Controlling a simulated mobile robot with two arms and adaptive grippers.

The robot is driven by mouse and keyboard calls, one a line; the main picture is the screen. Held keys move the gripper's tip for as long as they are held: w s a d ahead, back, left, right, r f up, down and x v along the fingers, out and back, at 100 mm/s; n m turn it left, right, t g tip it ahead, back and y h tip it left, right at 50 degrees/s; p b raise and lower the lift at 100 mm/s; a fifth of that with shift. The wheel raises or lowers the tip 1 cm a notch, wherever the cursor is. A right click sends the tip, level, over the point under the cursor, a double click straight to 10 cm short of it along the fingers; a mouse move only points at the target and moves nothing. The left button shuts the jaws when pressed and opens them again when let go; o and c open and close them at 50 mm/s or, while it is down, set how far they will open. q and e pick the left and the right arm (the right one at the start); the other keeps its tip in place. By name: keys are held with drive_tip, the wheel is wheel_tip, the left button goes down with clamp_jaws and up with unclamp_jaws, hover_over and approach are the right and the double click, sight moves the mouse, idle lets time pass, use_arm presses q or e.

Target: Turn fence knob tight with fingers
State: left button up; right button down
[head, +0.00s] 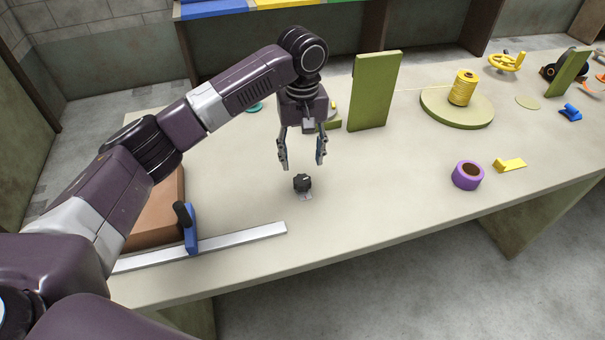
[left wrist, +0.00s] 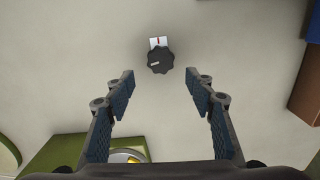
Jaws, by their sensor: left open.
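The fence knob (head: 302,182) is a small black lobed knob on the pale table, beside a small light plate marked with red. In the left wrist view the knob (left wrist: 160,61) lies just beyond the fingertips, near the middle, with a short white line on its face. My left gripper (head: 302,163) points down above and behind the knob, with its two fingers apart. In the left wrist view the open fingers (left wrist: 160,80) have nothing between them. My right gripper is not seen.
A metal bar (head: 240,240) with a blue clamp (head: 190,228) lies at the front left beside a brown block (head: 160,205). A green upright panel (head: 374,90) stands behind the gripper. Purple tape (head: 467,175) and a yellow spool (head: 462,88) are at right. Table around the knob is clear.

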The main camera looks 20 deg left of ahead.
sight(302, 180)
use_arm(q)
drive_tip(key=shift+s+d+f, duration=0.15)
drive_tip(key=shift+s+f, duration=0.5)
drive_tip(key=shift+f, duration=0.25)
drive_tip(key=f, duration=0.3)
drive_tip(key=f+p, duration=0.1)
drive_tip(key=f, duration=0.1)
drive_tip(key=shift+w, duration=0.35)
drive_tip(key=shift+s, duration=0.15)
drive_tip(key=shift+c, duration=0.3)
drive_tip(key=c, duration=1.1)
